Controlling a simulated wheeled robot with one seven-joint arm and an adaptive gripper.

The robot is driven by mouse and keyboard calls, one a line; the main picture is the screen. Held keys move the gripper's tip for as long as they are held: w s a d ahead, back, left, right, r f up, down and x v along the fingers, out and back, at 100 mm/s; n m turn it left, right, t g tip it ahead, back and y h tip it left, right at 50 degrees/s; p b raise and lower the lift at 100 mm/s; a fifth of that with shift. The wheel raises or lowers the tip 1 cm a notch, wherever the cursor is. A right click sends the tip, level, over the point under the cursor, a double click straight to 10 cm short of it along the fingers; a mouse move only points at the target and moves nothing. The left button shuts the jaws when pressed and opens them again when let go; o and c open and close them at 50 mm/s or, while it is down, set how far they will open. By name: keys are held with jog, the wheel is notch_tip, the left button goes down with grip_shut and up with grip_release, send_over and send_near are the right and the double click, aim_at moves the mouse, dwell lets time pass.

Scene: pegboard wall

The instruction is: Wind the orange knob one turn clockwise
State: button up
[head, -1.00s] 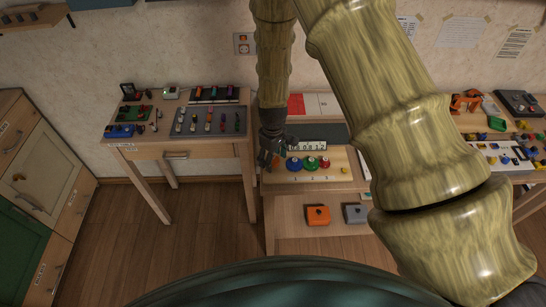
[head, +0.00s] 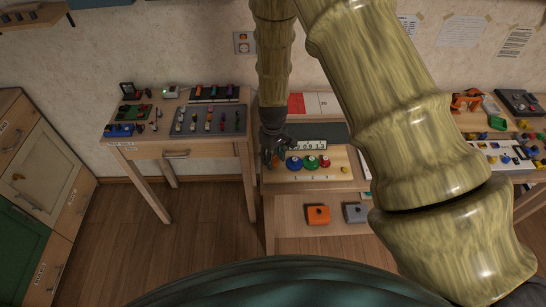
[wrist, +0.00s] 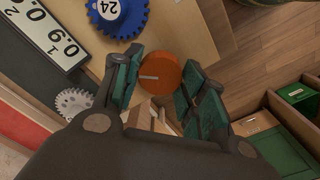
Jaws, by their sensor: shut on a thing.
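The orange knob (wrist: 160,74) shows in the wrist view as a round disc with a pale line on its face. The line lies roughly level across the picture. My gripper (wrist: 158,82) has one green-padded finger on each side of the knob and is shut on it. In the head view my gripper (head: 272,152) is at the left end of the wooden board (head: 320,177), and it mostly hides the knob there.
Beside the knob is a blue gear (wrist: 118,16) marked 24. A counter strip (wrist: 42,32) with digits and a white gear (wrist: 73,102) are near. An orange box (head: 317,215) is on the lower shelf.

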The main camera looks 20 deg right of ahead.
aim_at(274, 159)
jog(key=m, duration=1)
jog(key=shift+b, duration=0.3)
jog(key=shift+m, duration=0.3)
jog(key=o, duration=1)
jog(key=shift+r, duration=0.1)
notch_tip(274, 159, up, 12)
jog(key=shift+d+f, duration=0.1)
dwell(0.5)
